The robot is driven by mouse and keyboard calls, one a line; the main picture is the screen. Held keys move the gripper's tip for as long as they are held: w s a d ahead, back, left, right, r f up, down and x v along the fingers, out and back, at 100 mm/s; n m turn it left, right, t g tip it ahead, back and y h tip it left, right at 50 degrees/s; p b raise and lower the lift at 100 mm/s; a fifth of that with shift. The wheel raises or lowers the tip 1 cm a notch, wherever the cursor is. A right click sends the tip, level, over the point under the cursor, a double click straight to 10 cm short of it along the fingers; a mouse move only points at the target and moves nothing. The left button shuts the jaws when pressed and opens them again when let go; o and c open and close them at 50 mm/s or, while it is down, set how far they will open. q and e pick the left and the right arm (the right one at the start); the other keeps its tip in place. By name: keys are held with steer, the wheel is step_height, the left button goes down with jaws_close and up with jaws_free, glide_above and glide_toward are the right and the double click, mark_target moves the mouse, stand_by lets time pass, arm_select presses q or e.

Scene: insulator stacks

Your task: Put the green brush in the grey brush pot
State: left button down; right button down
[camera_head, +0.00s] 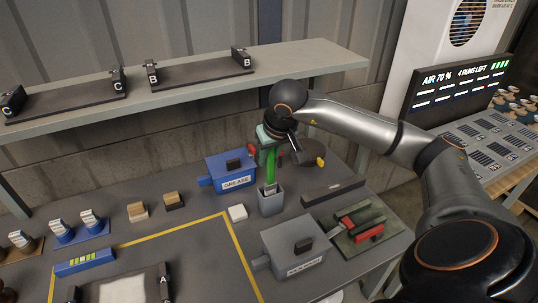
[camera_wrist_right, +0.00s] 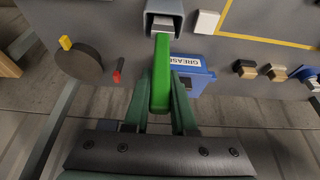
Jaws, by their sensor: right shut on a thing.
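The green brush (camera_head: 271,165) is upright, its handle held between the fingers of my right gripper (camera_head: 268,143). The green handle (camera_wrist_right: 162,75) also shows in the right wrist view, between the fingers (camera_wrist_right: 160,105). The grey brush pot (camera_head: 271,203) is a square open box standing on the bench under the brush. In the right wrist view the brush's lower end overlaps the pot's mouth (camera_wrist_right: 164,8); a pale part shows there. I cannot tell how deep the end sits. My left gripper is not in view.
A blue GREASE box (camera_head: 230,172) stands left of the pot and a grey box (camera_head: 294,248) in front. A white block (camera_head: 238,213) lies close by. A dark round disc (camera_head: 318,152) is behind right. A tray with a red-handled tool (camera_head: 368,232) is at right. A shelf (camera_head: 190,92) runs behind.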

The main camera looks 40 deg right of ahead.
steer(key=c, duration=0.7)
jaws_free()
steer(key=shift+o, duration=0.2)
steer(key=v, duration=1.2)
steer(key=shift+r, duration=0.35)
